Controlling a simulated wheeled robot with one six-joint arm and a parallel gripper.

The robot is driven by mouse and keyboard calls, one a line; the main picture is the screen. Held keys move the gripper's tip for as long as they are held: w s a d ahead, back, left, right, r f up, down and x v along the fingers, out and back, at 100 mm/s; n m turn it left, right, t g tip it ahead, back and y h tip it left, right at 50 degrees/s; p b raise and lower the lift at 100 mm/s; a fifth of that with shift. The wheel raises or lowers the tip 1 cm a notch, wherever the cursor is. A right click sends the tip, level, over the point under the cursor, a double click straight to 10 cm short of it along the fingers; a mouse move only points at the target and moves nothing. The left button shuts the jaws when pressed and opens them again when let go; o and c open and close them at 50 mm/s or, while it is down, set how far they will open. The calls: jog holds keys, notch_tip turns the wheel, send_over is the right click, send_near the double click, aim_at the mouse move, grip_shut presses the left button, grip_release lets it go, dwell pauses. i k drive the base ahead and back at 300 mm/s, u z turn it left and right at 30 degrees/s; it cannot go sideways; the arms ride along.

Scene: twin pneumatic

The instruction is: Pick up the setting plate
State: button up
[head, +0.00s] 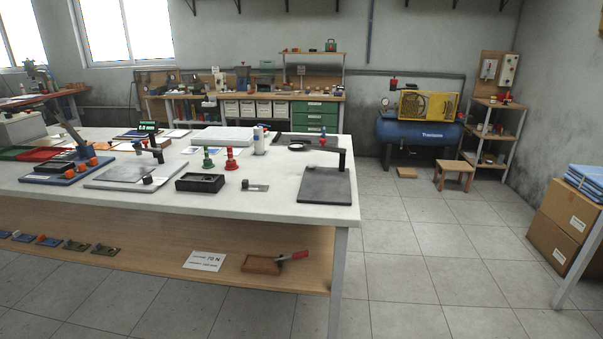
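No thing in the head view is clearly marked as the setting plate. A small flat grey metal plate with a dark knob (255,186) lies on the white worktable (262,210), right of a black open box (200,182). A white card with printed text, including "70 N" (205,261), lies on the wooden lower shelf (150,235). The rest of its print is too small to read surely. I cannot tell which of these is the setting plate. My gripper is not in view.
A dark plate with a post (325,185) stands at the table's right end. Green (208,158) and red (231,159) knobbed pieces stand behind the box. A wooden tray with a red-handled tool (262,265) is on the shelf. The floor right of the table (440,255) is clear.

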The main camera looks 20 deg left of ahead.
aim_at(245, 185)
jog(key=u, duration=0.05)
jog(key=i, duration=0.9)
jog(key=u, duration=0.8)
jog(key=i, duration=0.6)
jog(key=u, duration=1.05)
jog(key=i, duration=0.4)
jog(key=u, duration=0.4)
